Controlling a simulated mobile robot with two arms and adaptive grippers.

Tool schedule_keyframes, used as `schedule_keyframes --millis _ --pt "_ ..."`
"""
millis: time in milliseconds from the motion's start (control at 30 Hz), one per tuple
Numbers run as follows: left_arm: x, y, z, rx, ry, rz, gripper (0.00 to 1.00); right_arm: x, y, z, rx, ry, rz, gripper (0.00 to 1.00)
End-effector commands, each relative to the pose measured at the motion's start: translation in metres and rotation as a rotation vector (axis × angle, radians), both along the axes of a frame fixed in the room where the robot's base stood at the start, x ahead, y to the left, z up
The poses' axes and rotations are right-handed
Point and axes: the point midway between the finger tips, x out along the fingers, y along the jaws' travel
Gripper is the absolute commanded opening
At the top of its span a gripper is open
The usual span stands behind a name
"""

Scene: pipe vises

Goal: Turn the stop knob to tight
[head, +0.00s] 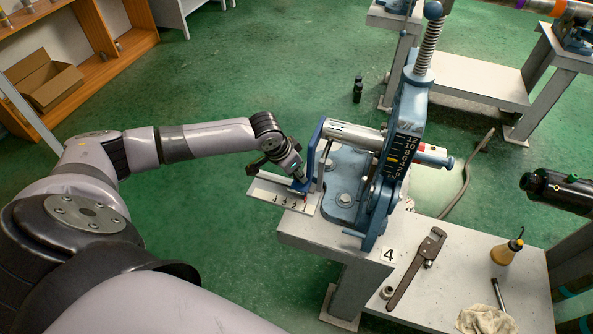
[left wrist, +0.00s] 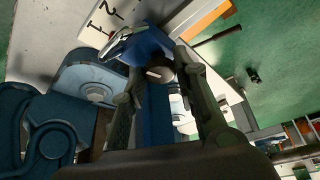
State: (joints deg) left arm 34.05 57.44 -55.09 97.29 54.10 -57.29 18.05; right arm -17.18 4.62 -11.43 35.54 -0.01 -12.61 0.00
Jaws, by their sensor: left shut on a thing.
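The stop knob (left wrist: 159,74) shows in the left wrist view as a dark round knob with a pale mark, beside the blue stop bracket (left wrist: 150,45). My left gripper (left wrist: 160,72) has its two fingers on either side of the knob and is shut on it. In the head view my left gripper (head: 296,174) hides the knob at the blue stop plate (head: 319,143). The plate stands by a white numbered scale (head: 272,196), in front of a pipe (head: 352,136) in the blue vise (head: 404,140).
The vise stands on a pale bench (head: 318,234). A pipe wrench (head: 417,268), an oil can (head: 506,252) and a rag (head: 482,320) lie on the lower shelf at right. Green floor lies open behind my arm.

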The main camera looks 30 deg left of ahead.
Motion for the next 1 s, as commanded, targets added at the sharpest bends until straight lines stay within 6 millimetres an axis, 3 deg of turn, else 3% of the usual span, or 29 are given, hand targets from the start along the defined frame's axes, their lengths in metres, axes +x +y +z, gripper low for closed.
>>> schedule_keyframes --millis 133,400,767,800,1000 --pt "0.0 0.001 0.003 -0.001 0.003 -0.082 0.0 0.0 0.002 0.012 0.002 0.0 0.0 0.31" --pt "0.001 0.002 0.001 0.0 0.001 -0.226 0.0 0.0 0.003 0.018 0.003 0.0 0.0 0.31" --pt "0.001 0.002 0.0 -0.001 -0.001 -0.247 0.0 0.0 0.003 0.018 0.003 0.001 0.0 0.31" --pt "0.001 0.002 0.0 -0.001 -0.001 -0.247 0.29 0.0 0.003 0.018 0.003 0.001 0.0 0.31" --pt "0.001 0.002 0.0 0.0 -0.001 -0.246 0.42 0.0 0.002 0.018 0.003 0.001 0.0 0.31"
